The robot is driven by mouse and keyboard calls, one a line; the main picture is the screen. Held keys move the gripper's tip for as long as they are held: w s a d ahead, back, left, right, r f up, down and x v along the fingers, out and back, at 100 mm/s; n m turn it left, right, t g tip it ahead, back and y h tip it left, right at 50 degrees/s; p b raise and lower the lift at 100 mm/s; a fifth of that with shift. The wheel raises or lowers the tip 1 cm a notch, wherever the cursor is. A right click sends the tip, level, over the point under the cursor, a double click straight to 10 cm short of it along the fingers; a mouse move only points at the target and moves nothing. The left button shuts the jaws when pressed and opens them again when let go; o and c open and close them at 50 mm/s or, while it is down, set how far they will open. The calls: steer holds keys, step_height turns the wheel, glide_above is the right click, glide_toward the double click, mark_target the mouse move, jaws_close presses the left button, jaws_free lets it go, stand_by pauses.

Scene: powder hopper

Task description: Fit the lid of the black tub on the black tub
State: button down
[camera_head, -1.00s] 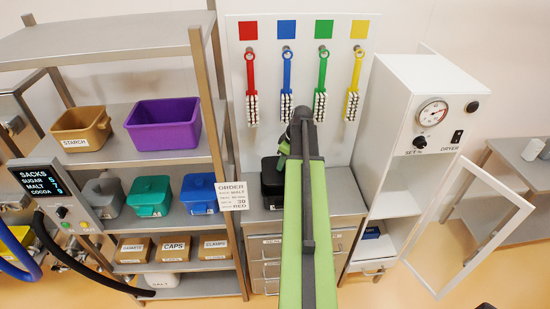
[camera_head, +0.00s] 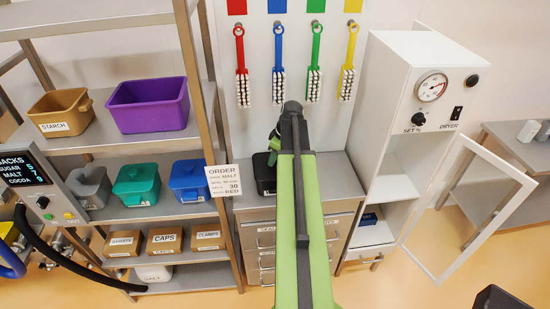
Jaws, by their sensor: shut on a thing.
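The black tub (camera_head: 264,178) stands on the steel drawer cabinet below the brush board, left of my arm. Its right part is hidden behind my arm. My gripper (camera_head: 275,143) is only partly visible, just above the tub, with its fingertips mostly hidden by my own arm. It is shut on the lid of the black tub. I cannot make out the lid apart from the dark tub, nor whether the two touch.
The order card (camera_head: 223,181) stands close left of the tub. Brushes hang on the white board (camera_head: 262,120) behind. The dryer (camera_head: 412,90) stands right with its door (camera_head: 470,205) open. A shelf rack (camera_head: 90,215) with several bins is at left.

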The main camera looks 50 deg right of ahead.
steer(key=c, duration=0.9)
jaws_free()
steer(key=shift+c, duration=0.2)
steer(key=shift+r, duration=0.15)
steer(key=p+v, duration=1.6)
steer(key=v, duration=0.1)
steer(key=shift+p, duration=0.4)
steer(key=shift+r, duration=0.1)
